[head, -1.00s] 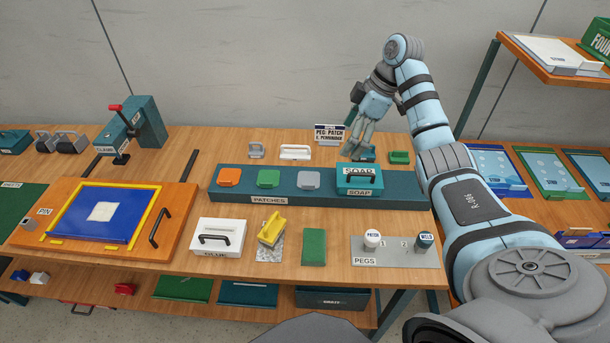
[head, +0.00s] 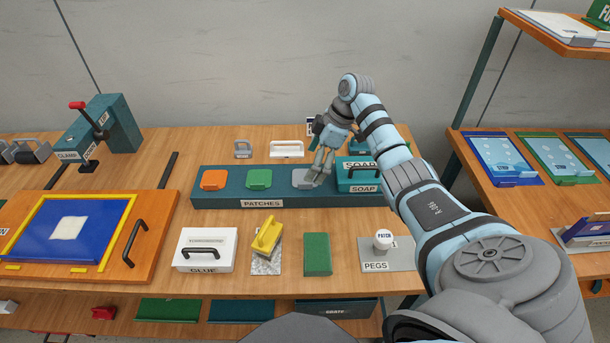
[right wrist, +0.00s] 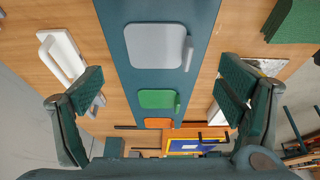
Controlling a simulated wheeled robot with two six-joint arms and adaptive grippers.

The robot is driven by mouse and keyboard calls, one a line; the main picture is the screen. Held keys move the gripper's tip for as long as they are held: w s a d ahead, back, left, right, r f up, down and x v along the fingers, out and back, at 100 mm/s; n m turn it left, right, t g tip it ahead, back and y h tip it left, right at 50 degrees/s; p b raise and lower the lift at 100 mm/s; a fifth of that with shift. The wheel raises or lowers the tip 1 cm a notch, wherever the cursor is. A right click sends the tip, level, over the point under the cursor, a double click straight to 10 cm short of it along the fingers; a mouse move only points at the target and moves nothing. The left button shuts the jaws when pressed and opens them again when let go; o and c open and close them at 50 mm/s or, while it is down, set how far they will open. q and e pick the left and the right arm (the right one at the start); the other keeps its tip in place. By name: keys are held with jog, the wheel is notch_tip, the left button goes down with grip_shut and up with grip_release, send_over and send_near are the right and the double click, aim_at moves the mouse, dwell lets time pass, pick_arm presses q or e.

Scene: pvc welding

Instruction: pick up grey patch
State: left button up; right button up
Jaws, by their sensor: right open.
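The grey patch (head: 304,179) lies on the teal patches rack (head: 228,200), to the right of the green patch (head: 259,179) and the orange patch (head: 214,180). In the right wrist view the grey patch (right wrist: 154,46) is a rounded plate with a raised handle tab on its right edge. My right gripper (head: 318,176) is over the grey patch in the head view and partly covers it. In the right wrist view its fingers (right wrist: 162,88) are spread wide and empty, with the patch farther off between and beyond them. My left gripper is not in view.
The teal soap box (head: 352,184) stands right beside the grey patch. In front are the white glue box (head: 190,262), a yellow-handled tool (head: 267,236), a green block (head: 318,252) and the pegs plate (head: 372,258). A white handle (head: 287,150) lies behind the rack.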

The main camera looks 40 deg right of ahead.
aim_at(302, 178)
jog(key=x, duration=0.4)
jog(key=shift+w, duration=0.1)
jog(key=shift+r, duration=0.15)
grip_shut()
